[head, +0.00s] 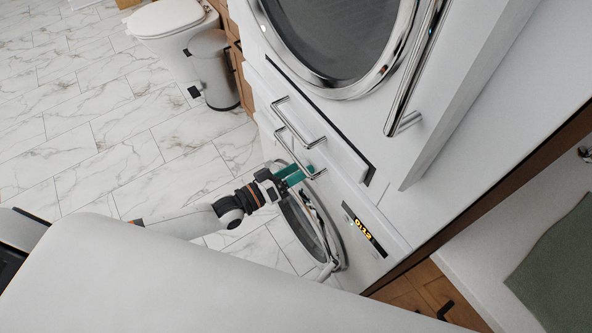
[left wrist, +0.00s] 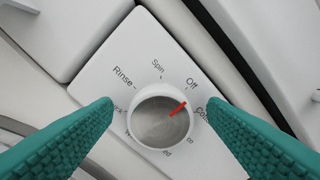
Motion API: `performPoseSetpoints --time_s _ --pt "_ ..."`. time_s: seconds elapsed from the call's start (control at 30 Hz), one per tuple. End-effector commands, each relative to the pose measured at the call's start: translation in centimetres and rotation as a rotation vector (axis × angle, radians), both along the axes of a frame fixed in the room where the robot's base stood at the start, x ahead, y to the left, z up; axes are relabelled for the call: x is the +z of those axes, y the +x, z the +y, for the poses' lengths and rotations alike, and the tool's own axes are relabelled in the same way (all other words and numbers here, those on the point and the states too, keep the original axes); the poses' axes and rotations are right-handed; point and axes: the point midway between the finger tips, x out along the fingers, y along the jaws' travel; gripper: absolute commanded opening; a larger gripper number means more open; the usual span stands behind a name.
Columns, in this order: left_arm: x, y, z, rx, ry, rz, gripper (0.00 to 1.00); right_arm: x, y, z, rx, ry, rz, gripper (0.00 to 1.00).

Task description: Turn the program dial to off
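The program dial (left wrist: 158,124) is a round grey knob with a red pointer, on a white panel. Its pointer aims up and right, between the "Off" label (left wrist: 191,83) and the partly covered label starting "Cotto". "Spin" and "Rinse" lie to the left of "Off". My left gripper (left wrist: 160,106) has its teal fingers apart, one on each side of the knob, with visible gaps to it. In the head view my left gripper (head: 296,174) is at the washer's front and hides the dial. My right gripper is not in view.
The washer has a lit display (head: 363,230) and a round door (head: 308,230) below my left gripper. Drawer handles (head: 297,122) stick out close above it. A second round-door machine (head: 335,40) is higher up. The marble floor (head: 100,130) at left is clear; a bin (head: 215,70) and toilet stand beyond.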

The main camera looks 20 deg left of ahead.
Motion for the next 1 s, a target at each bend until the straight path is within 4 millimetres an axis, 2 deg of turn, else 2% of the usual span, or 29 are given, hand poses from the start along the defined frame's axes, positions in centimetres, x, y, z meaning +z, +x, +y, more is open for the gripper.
performPoseSetpoints --time_s 0.37,0.8,1.0 --pt "-0.2 -0.8 0.5 -0.001 0.002 0.002 0.67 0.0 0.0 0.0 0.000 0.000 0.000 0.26" --pt "-0.2 -7.5 5.8 -0.002 0.004 0.003 0.67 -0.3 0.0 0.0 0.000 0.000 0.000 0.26" --pt "-0.1 -9.2 7.1 -0.001 0.002 0.001 0.67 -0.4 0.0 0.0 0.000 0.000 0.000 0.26"
